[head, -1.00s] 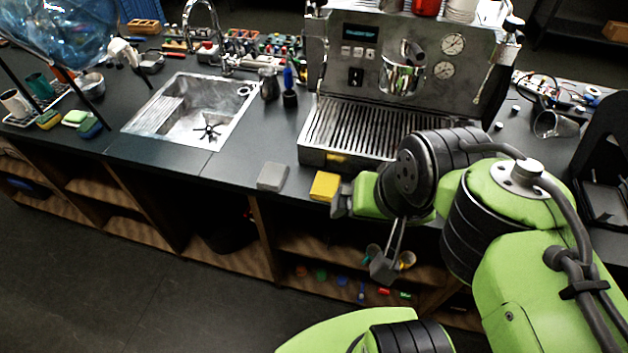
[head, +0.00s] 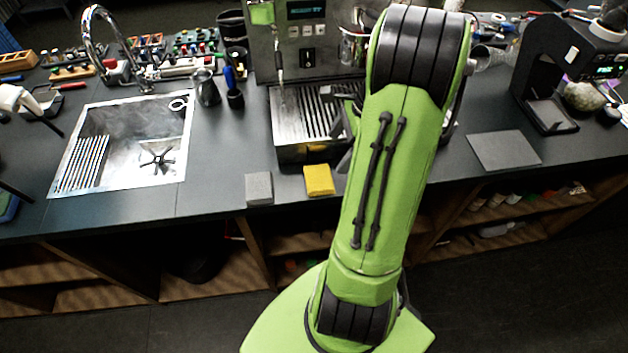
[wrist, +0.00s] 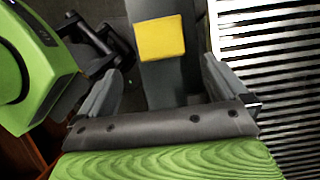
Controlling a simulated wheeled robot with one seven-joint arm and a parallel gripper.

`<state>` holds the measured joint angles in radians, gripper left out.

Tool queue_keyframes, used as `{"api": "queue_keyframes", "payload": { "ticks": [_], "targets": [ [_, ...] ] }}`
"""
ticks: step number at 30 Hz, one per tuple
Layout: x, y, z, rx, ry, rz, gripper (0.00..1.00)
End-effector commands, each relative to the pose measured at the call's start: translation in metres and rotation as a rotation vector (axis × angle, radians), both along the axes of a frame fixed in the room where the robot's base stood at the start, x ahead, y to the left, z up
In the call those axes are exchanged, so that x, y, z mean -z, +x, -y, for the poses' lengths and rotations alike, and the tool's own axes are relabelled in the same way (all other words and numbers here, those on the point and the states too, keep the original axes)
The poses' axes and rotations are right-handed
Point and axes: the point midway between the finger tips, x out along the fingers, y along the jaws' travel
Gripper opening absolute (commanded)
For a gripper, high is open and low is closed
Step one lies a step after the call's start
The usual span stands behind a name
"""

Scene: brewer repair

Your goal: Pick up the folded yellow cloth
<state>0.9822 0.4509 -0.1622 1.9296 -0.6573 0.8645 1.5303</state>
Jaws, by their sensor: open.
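The folded yellow cloth (head: 319,180) lies flat near the front edge of the counter, just in front of the espresso machine's drip tray. It also shows in the wrist view (wrist: 160,38), beyond the fingers and roughly between their lines. My gripper (wrist: 165,85) is open and empty, with its two grey fingers spread wide. The cloth is apart from both fingers. In the head view my green arm hides most of the gripper; only dark parts show beside the drip tray.
A folded grey cloth (head: 258,188) lies left of the yellow one. The espresso machine (head: 300,60) with its slatted drip tray (wrist: 265,70) stands behind. A sink (head: 130,145) is to the left. A grey mat (head: 503,150) and a black grinder (head: 565,70) are at right.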

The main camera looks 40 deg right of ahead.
Motion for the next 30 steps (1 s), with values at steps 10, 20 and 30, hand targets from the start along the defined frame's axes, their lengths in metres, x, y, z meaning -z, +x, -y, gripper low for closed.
{"api": "queue_keyframes", "payload": {
  "ticks": [10,20,30],
  "targets": [
    [0.058,0.012,-0.019,-0.002,0.001,-0.001,1.00],
    [0.098,0.020,-0.032,-0.002,-0.002,-0.001,1.00],
    [0.097,0.020,-0.032,-0.002,-0.001,0.000,0.71]
  ]
}}
